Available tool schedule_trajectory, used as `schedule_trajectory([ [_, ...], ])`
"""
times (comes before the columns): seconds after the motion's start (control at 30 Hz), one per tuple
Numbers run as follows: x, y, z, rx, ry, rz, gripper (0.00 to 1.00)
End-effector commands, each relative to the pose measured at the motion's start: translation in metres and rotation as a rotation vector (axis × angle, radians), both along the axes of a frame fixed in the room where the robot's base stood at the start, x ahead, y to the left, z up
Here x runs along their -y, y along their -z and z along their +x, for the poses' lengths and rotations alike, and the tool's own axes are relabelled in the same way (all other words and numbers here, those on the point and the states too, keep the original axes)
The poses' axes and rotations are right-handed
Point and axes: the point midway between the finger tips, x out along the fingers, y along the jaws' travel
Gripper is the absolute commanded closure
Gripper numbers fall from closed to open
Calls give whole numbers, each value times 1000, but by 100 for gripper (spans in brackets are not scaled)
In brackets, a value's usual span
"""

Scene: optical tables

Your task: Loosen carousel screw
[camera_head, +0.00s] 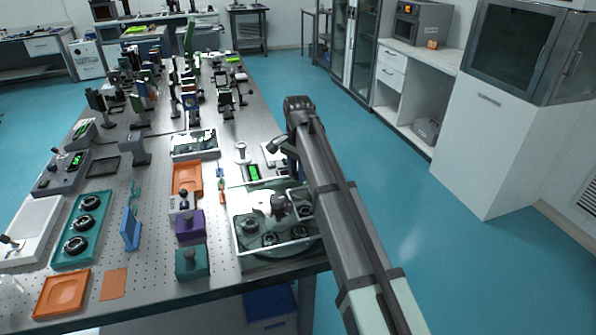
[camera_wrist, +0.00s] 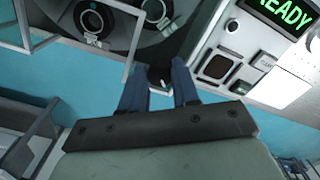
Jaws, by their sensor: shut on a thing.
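The carousel (camera_head: 275,262) is a round grey-green unit inside a pale open frame at the table's near right corner, with several round dark-ringed stations. One ringed station (camera_wrist: 92,20) shows at the upper left of the wrist view. My gripper (camera_wrist: 159,72) has two blue fingers pointing down beside the carousel, with a small dark piece, seemingly the carousel screw (camera_wrist: 159,80), between their tips. The fingers are shut on it. In the head view my gripper (camera_head: 291,165) is partly hidden by my arm, and the screw cannot be made out.
A control box with a green READY display (camera_wrist: 283,13) stands right beside the fingers. Orange trays (camera_head: 187,178), a purple block (camera_head: 190,224) and a teal block (camera_head: 191,262) lie left of the carousel. Optical mounts crowd the far table. Open floor lies to the right.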

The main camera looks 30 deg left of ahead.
Motion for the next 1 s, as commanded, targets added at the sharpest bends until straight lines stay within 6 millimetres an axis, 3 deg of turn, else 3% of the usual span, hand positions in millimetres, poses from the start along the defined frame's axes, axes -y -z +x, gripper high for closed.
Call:
schedule_trajectory([
  [0.4,-1,0,1,1,217,1,100],
  [1.0,-1,0,1,1,258,1,100],
])
